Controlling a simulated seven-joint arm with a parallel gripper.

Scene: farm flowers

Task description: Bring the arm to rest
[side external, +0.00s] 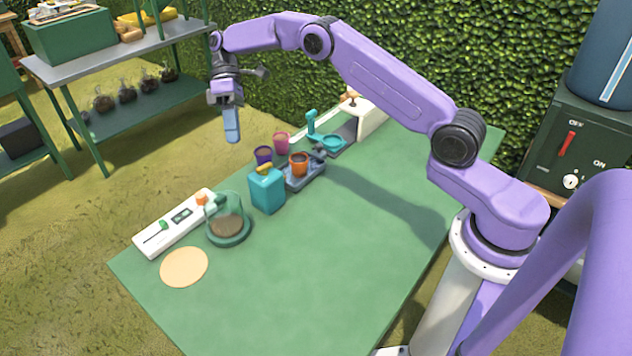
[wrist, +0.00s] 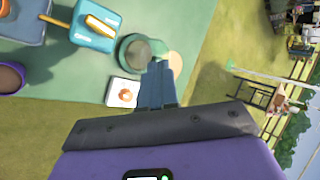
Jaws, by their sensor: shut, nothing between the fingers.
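My gripper (side external: 232,138) is at the end of the purple arm in the side external view, pointing down. It hangs in the air above the far left part of the green table (side external: 290,285), apart from everything on it. Its blue fingers are shut together with nothing between them. In the wrist view the shut fingers of my gripper (wrist: 157,90) show in the middle, with the table (wrist: 185,20) beyond them.
A hedge (side external: 420,50) is behind. The table's front is clear.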

